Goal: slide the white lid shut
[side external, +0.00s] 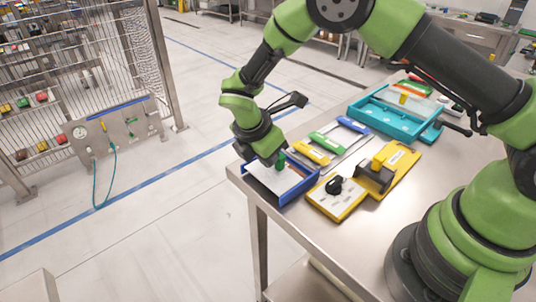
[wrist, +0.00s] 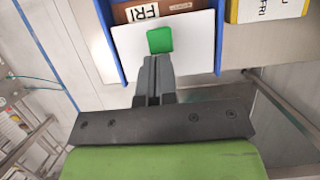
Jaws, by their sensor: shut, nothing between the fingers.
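A blue box (side external: 296,192) stands at the table's left corner, with a white lid (side external: 262,174) in it. In the wrist view, the white lid (wrist: 200,48) lies between the blue side walls (wrist: 220,32) and carries a green knob (wrist: 160,40).
A yellow board (side external: 338,196) with a black knob and a yellow tray (side external: 402,160) lie to the right of the box. A grey rack with coloured blocks (side external: 328,142) lies behind, and a teal box (side external: 390,118) farther back. The table's edge is close to the blue box.

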